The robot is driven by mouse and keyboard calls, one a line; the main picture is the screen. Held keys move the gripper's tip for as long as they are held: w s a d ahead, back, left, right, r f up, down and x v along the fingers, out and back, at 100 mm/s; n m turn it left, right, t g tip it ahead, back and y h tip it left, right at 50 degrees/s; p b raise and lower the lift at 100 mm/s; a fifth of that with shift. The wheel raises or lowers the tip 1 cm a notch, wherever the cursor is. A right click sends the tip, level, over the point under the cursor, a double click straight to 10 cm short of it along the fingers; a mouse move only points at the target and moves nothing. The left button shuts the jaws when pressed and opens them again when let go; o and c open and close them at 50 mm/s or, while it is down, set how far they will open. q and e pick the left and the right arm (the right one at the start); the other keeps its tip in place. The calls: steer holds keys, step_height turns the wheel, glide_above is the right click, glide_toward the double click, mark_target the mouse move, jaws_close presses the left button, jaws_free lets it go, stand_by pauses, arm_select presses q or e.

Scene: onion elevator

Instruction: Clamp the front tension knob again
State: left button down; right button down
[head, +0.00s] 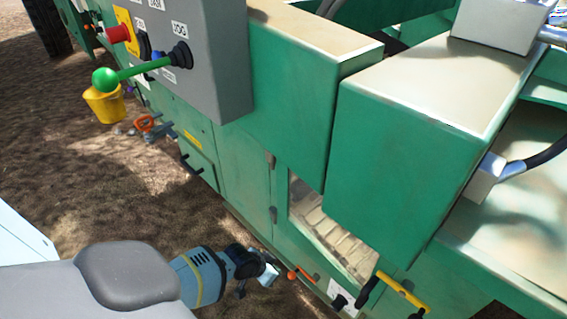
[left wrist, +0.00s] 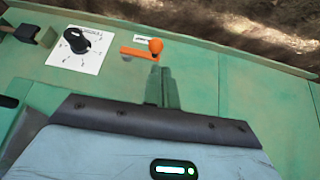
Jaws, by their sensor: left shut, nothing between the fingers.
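A black knob (head: 340,301) sits on a white marked plate low on the green machine's side; it also shows at upper left in the left wrist view (left wrist: 76,40). Beside it is an orange lever (head: 301,275) with a ball end, seen clearly in the left wrist view (left wrist: 142,50). My left gripper (head: 267,277) is at the machine's side, close to the lever's ball end. In the left wrist view its fingers (left wrist: 164,88) are together and empty, just below the ball. Whether they touch the lever I cannot tell. My right gripper is not in view.
A yellow handle with black ends (head: 401,290) is right of the knob. A grey control box (head: 205,60) carries a green-balled lever (head: 106,80). A yellow bucket (head: 105,104) stands at far left. Bare ground (head: 80,180) lies left of the machine.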

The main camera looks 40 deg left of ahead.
arm_select(q)
steer(key=s+a+r, duration=0.1)
steer(key=s+a+r+p, duration=0.1)
steer(key=a, duration=0.1)
steer(key=shift+s+r, duration=0.1)
steer(key=shift+r, duration=0.3)
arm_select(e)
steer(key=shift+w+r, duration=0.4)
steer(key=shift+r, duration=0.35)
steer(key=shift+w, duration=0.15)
